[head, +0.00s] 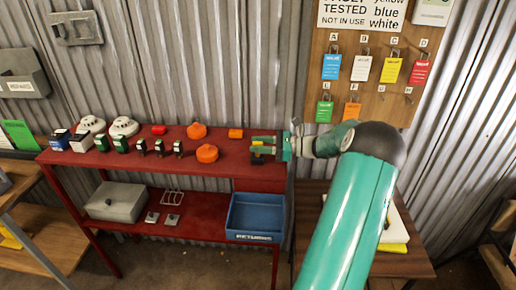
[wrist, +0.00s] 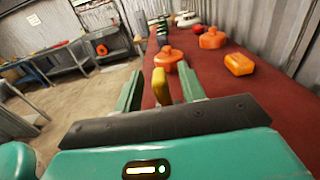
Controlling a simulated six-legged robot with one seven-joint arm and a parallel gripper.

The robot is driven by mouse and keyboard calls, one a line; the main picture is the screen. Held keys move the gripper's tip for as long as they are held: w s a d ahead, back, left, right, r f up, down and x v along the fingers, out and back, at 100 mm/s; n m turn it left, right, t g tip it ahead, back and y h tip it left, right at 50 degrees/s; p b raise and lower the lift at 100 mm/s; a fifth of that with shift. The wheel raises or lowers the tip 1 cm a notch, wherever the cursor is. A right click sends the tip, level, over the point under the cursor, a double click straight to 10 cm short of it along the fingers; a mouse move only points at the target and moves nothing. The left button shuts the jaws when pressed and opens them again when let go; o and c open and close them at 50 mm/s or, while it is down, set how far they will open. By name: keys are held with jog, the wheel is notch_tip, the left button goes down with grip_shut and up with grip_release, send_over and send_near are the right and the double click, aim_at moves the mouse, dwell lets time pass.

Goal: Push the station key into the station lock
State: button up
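My gripper (head: 262,146) is low over the right end of the red bench top, pointing left. In the wrist view its two green fingers (wrist: 160,88) stand apart, with a yellow block-like piece (wrist: 161,86) between them. Gaps show on both sides of this piece, so the fingers do not look closed on it. It may be the station key, but I cannot tell for sure. In the head view the fingers largely hide it. I cannot make out the station lock with certainty. An orange knobbed piece (head: 207,153) lies just beyond the fingertips; the wrist view shows it too (wrist: 167,57).
Another orange knobbed piece (head: 196,131) and a small orange block (head: 235,133) lie toward the back of the red bench (head: 225,174). Several dark green items stand farther left. A blue returns bin (head: 256,212) sits on the lower shelf. A tag board (head: 345,95) hangs behind my arm.

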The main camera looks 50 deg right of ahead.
jog(key=shift+w+a, duration=0.2)
jog(key=shift+w, duration=0.1)
jog(key=shift+s, duration=0.1)
grip_shut()
jog(key=shift+r, duration=0.1)
